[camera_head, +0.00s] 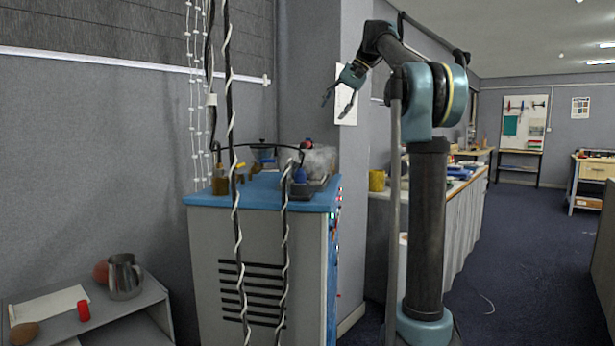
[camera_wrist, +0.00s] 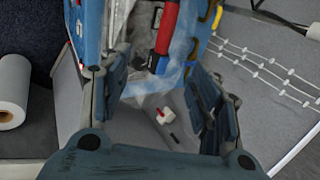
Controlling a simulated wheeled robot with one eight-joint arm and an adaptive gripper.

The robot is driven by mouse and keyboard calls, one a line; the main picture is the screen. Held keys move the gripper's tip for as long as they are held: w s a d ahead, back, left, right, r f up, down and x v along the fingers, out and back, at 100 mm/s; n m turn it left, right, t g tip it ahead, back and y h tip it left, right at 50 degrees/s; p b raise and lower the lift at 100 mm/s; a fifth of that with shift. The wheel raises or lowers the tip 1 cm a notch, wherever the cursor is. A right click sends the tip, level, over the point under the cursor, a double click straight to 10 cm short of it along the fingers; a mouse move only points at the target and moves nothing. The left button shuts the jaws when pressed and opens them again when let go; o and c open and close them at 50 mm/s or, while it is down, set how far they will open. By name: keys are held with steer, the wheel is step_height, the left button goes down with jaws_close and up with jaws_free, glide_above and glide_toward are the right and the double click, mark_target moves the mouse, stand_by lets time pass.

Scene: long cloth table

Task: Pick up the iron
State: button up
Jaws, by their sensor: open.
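My gripper (camera_head: 336,103) is raised in front of the grey wall and pillar, above and to the right of a blue-topped cabinet (camera_head: 215,198). Its fingers are spread and empty. In the wrist view the open fingers of my gripper (camera_wrist: 150,95) frame the lower middle of the picture, with nothing between them. I cannot make out an iron for certain in either view. A small dark and blue thing (camera_head: 300,177) on the cabinet top is too small and too covered by cables to name.
Dark and white cables hang in front of the cabinet. A long cloth-covered table (camera_head: 467,215) stands behind my arm. Open blue carpet (camera_head: 535,260) lies at right.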

mark_target(310, 142)
steer(key=x, duration=1.7)
steer(key=shift+w+a, duration=0.2)
steer(key=shift+a, duration=0.05)
steer(key=shift+r, duration=0.1)
jaws_close()
